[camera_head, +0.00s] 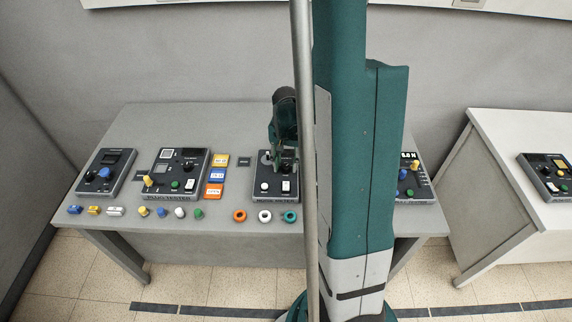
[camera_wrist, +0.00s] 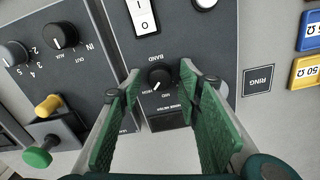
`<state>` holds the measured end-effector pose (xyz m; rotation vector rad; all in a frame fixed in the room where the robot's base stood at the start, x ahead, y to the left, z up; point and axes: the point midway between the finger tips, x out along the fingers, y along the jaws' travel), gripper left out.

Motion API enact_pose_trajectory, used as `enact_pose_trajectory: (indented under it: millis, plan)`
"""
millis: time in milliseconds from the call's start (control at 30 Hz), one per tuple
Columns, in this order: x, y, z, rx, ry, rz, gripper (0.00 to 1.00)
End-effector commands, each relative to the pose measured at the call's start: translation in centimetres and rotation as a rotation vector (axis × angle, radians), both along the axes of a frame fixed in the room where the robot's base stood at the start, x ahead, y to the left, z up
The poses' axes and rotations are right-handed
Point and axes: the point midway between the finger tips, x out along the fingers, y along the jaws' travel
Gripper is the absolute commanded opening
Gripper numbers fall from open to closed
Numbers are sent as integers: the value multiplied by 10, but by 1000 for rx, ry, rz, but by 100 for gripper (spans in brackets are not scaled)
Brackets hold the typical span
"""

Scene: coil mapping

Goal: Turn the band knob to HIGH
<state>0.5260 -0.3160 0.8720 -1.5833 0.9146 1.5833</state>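The band knob (camera_wrist: 159,78) is small, black and round, under a BAND label on a dark panel (camera_wrist: 185,42) in the wrist view. A pale mark shows on its lower-left side; the small position labels are too blurred to read surely. My gripper (camera_wrist: 160,84) is open, with one green finger on each side of the knob and visible gaps between. I cannot tell how far its tips are above the panel. In the head view my gripper (camera_head: 276,160) is over the panel (camera_head: 262,189) right of the table's middle, and hides the knob there.
On the grey table (camera_head: 222,122), several coloured rings and plugs line the front. My arm hides part of the right side.

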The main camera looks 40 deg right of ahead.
Motion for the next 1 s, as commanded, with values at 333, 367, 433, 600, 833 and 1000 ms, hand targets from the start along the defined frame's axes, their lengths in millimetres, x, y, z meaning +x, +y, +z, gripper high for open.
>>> enact_pose_trajectory:
  millis: [333, 367, 433, 600, 833, 1000]
  plan:
    - [0, 0, 0, 0, 0, 0, 24]
    - [0, 0, 0, 0, 0, 0, 20]
    - [0, 0, 0, 0, 0, 0, 11]
    - [0, 0, 0, 0, 0, 3, 8]
    - [0, 0, -1, 0, 0, 74, 8]
    - [0, 0, 0, 0, 0, 95, 8]
